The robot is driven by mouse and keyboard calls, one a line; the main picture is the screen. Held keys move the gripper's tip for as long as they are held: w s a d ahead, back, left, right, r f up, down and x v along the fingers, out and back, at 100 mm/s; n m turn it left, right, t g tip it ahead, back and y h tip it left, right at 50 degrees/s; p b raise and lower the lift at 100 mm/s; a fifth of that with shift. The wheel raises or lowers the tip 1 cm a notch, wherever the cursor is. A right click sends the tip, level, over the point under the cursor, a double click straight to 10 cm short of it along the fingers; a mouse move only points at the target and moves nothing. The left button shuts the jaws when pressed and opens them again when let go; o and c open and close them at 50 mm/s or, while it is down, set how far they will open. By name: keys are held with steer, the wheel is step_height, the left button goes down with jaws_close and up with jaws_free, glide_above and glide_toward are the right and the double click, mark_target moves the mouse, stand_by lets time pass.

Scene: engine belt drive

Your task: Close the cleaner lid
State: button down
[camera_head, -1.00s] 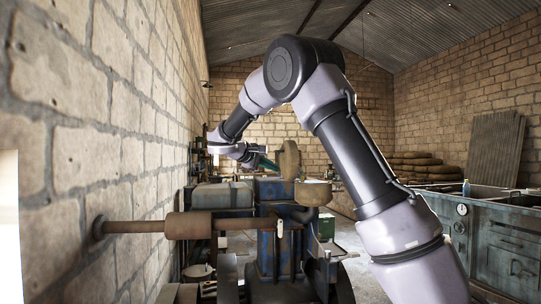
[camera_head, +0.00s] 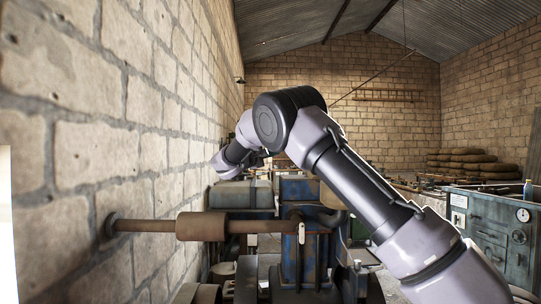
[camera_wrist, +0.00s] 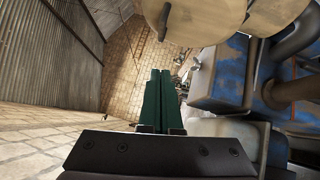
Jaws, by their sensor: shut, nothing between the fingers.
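The cleaner shows in the wrist view as two tan round parts side by side at the top edge. The left disc, with a small tab on its rim, looks like the lid (camera_wrist: 195,20); the right one looks like the cleaner body (camera_wrist: 272,16). Both are cut off by the frame, so I cannot tell the lid's exact angle. In the head view only a tan sliver of the cleaner body (camera_head: 328,200) shows past my arm; the lid is hidden. My gripper (camera_wrist: 160,73) has its green fingers together, empty, below and left of the lid, apart from it.
The blue engine (camera_head: 300,235) stands ahead, with a rusty horizontal pipe (camera_head: 160,226) running to the left brick wall. A grey tank (camera_head: 240,194) sits behind the pipe.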

steer(key=w+d+r, duration=0.1)
steer(key=w+d, duration=0.2)
steer(key=d, duration=0.4)
steer(key=shift+w+r, duration=0.15)
steer(key=shift+r, duration=0.1)
steer(key=shift+d+r, duration=0.1)
steer(key=shift+d, duration=0.05)
steer(key=d+r+m+g+y, duration=0.4)
steer(key=d+m+y, duration=0.1)
steer(key=d, duration=0.7)
steer(key=d+f+m+g+y, duration=0.1)
steer(key=d+f+m+y, duration=0.3)
steer(key=d, duration=0.8)
steer(key=shift+d+f+y, duration=0.35)
steer(key=shift+f+y, duration=0.75)
steer(key=shift+f, duration=0.3)
